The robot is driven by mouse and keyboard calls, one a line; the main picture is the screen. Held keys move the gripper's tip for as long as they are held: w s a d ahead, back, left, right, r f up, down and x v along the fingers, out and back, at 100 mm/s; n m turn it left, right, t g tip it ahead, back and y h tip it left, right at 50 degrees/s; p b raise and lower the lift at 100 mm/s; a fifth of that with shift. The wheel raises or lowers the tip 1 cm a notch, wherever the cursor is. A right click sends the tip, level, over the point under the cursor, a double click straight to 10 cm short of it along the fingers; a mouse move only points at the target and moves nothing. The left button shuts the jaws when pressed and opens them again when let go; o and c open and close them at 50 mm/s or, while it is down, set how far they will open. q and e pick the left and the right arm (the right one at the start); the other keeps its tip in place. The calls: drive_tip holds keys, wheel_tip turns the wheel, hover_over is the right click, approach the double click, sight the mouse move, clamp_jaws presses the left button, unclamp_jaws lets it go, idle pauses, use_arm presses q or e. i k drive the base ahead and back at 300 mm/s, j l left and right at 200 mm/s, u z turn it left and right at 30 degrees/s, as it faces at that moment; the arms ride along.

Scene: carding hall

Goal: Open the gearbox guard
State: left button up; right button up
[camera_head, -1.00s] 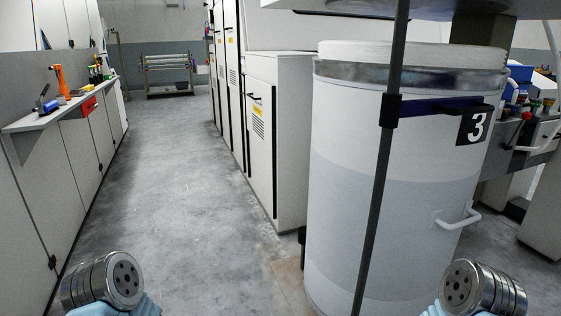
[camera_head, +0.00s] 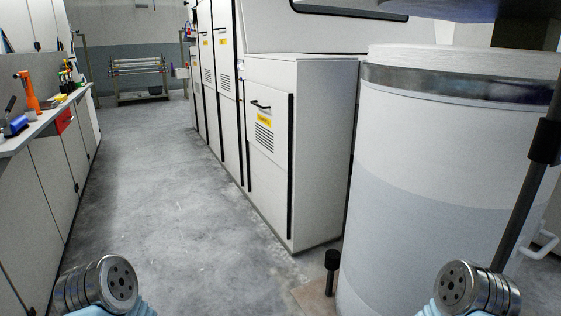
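A low white cabinet (camera_head: 318,150) stands right of the aisle, with a front door panel (camera_head: 268,165), a black handle (camera_head: 260,105), a yellow label and vent slots. It looks shut. Taller white panels (camera_head: 205,75) with yellow labels and vents continue behind it. I cannot tell which of these panels is the gearbox guard. Only round metal parts of my arms show at the bottom left and bottom right. No gripper fingers are in view, and nothing of mine touches the panels.
A large white can (camera_head: 430,190) with a metal band stands close on the right, beside a dark post (camera_head: 530,190). A short black peg (camera_head: 331,272) rises near its base. A workbench (camera_head: 45,125) with tools lines the left. The grey floor (camera_head: 165,190) between is clear.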

sight(260, 122)
drive_tip(key=i+j, duration=0.85)
drive_tip(key=i+z, duration=0.05)
drive_tip(key=i, duration=0.05)
